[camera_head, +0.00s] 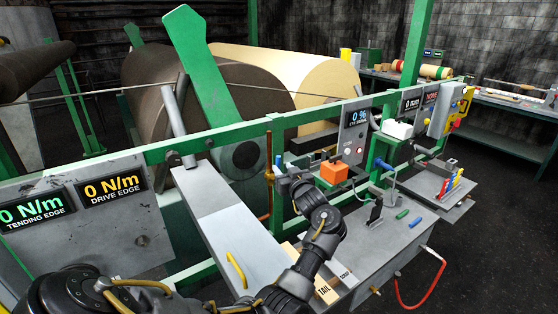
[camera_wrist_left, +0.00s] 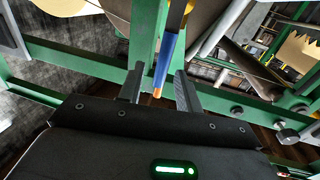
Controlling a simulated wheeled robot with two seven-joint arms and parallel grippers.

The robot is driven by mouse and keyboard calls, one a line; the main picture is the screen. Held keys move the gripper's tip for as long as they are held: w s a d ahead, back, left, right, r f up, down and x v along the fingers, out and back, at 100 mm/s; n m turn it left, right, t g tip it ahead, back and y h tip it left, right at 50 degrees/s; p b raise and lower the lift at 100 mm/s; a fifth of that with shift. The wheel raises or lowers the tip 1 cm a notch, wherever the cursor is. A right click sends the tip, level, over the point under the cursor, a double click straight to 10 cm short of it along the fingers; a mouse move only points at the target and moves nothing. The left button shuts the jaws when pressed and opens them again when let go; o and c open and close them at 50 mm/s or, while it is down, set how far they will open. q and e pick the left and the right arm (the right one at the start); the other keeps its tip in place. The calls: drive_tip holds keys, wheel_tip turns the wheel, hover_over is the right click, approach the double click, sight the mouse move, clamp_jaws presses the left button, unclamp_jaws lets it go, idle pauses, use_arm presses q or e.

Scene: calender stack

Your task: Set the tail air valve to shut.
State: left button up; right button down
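A brass vertical pipe (camera_head: 269,180) rises along the green frame in the head view. A small blue handle (camera_head: 278,160) shows beside it, just at my left gripper (camera_head: 284,173). In the left wrist view a blue handle (camera_wrist_left: 165,60) with a copper-coloured end points down between the two fingers of my left gripper (camera_wrist_left: 160,90). The fingers stand apart, with visible gaps on both sides of the handle. Whether they touch it cannot be told. The valve body is mostly hidden. A wooden block marked TAIL (camera_head: 325,291) lies below, partly behind my arm. My right gripper is not in view.
A green rail (camera_head: 230,133) runs across in front of the large rolls (camera_head: 225,95). An orange box (camera_head: 333,172) and a grey 0 % display panel (camera_head: 354,132) stand right of the gripper. A grey bench (camera_head: 385,240) holds small coloured pieces. A long grey cover (camera_head: 235,235) lies left.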

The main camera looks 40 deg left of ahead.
sight(279, 165)
use_arm(q)
drive_tip(key=a, duration=0.2)
drive_tip(key=shift+w+a+r+p, duration=0.25)
drive_tip(key=shift+w+a+p, duration=0.05)
drive_tip(key=shift+w+p, duration=0.1)
drive_tip(key=shift+x, duration=0.8)
drive_tip(key=shift+w+f, duration=0.1)
drive_tip(key=shift+f, duration=0.05)
drive_tip(key=shift+d, duration=0.1)
clamp_jaws()
